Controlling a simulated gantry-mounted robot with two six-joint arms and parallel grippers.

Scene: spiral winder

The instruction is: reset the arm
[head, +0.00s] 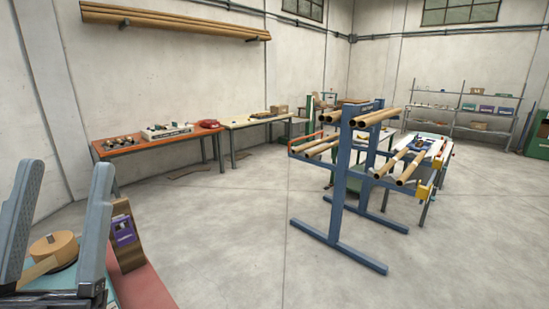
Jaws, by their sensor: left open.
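My left gripper (62,215) is at the lower left of the head view. Its two grey fingers stand upright and apart, with nothing held between them. Behind and between the fingers, a round tan roll (54,247) with a loose strip lies on a teal surface (60,279). The fingers hide part of the roll and that surface. My right gripper is not in view.
A brown panel with a purple box (123,231) stands right of the fingers, by a red surface (150,288). A blue rack (340,185) with cardboard tubes stands mid-room. An orange bench (155,148) lines the left wall.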

